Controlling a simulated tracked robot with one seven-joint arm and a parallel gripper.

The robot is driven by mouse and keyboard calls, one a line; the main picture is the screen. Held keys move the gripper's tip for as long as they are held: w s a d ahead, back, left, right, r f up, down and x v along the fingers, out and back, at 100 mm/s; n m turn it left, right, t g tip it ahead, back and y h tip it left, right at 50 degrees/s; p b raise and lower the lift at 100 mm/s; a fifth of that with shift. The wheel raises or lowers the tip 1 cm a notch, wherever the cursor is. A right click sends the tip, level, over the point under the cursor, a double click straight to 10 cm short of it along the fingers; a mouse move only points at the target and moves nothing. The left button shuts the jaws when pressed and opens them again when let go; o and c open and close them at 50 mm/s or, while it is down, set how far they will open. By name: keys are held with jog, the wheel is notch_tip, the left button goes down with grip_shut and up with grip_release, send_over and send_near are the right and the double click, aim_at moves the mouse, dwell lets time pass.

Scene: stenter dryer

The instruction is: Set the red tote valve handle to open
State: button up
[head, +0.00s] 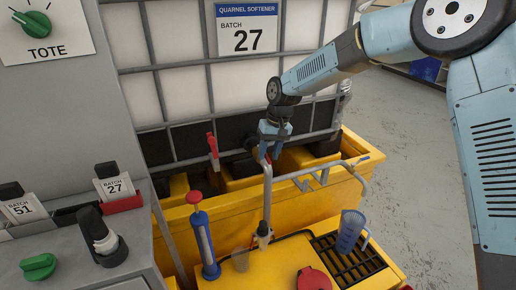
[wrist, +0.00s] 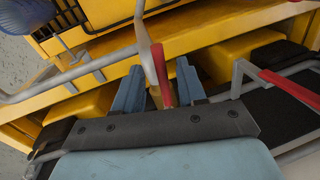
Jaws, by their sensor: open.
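A red upright lever (head: 212,145) stands against the front of the caged tote (head: 180,90). In the wrist view a red bar (wrist: 290,88) on a grey metal bracket shows at the right. My gripper (head: 268,150) is right of the red lever, low in front of the tote. It is open. In the wrist view a second red piece (wrist: 161,75), beside a pale pipe, shows between its fingers (wrist: 158,88), apparently not clamped. I cannot tell for sure which red part is the tote valve handle. The valve body is mostly hidden.
A yellow bund (head: 180,240) lies below the tote. A bent grey rail (head: 330,170), a blue hand pump (head: 205,240) and a blue jug (head: 350,230) stand near my gripper. A grey panel with a green TOTE knob (head: 31,22) is at left. Floor at right is clear.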

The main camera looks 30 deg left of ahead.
jog(key=shift+r, duration=0.1)
notch_tip(320, 180, up, 13)
jog(key=w+d, duration=0.1)
jog(key=w, duration=0.1)
jog(key=shift+d, duration=0.4)
jog(key=shift+s+r, duration=0.1)
